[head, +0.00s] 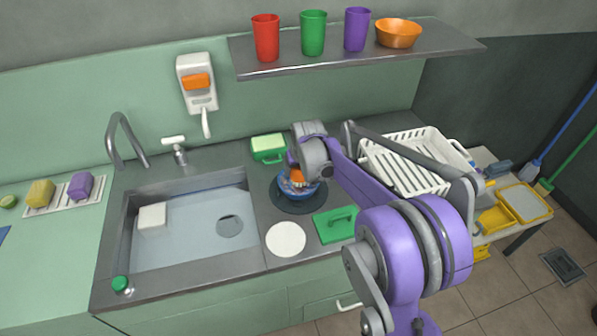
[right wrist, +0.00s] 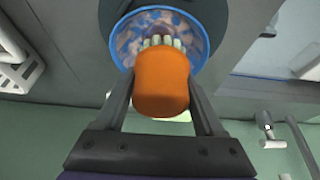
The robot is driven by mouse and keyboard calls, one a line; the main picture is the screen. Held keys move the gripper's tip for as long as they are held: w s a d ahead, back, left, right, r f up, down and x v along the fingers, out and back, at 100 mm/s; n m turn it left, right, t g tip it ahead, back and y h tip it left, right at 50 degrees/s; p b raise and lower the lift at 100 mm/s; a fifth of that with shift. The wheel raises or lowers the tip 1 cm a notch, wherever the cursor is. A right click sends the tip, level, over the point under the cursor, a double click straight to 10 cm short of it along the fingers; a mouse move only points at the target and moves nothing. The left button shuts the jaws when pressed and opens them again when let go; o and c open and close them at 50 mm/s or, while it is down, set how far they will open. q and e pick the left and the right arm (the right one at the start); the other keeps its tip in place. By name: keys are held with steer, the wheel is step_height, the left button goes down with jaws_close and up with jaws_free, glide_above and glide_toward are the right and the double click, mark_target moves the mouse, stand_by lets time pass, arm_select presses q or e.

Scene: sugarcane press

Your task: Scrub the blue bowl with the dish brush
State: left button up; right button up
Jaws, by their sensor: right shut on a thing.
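The blue bowl (head: 299,191) stands on a dark round mat (head: 298,207) right of the sink. In the right wrist view its blue rim and mottled blue-and-pale inside (right wrist: 125,42) show. My right gripper (head: 294,163) is over the bowl, shut on the orange dish brush (head: 297,177). In the right wrist view the orange brush body (right wrist: 162,82) sits between both fingers (right wrist: 160,92), and its pale bristles lie over the inside of the bowl. I cannot tell whether the bristles touch the bowl. My left gripper is not in view.
The sink (head: 185,255) with a white block (head: 152,218) lies left of the bowl. A white dish rack (head: 415,165) stands right; a shelf (head: 350,62) hangs above.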

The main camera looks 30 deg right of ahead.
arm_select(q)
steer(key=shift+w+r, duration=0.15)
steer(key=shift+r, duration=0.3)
arm_select(e)
steer(key=shift+r, duration=0.65)
steer(key=shift+r+p, duration=1.05)
steer(key=shift+r, duration=0.55)
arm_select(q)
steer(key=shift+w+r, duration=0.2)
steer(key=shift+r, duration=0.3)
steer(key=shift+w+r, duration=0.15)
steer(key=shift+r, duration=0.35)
arm_select(e)
steer(key=shift+f, duration=0.1)
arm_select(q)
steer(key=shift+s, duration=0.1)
arm_select(e)
steer(key=shift+w, duration=0.1)
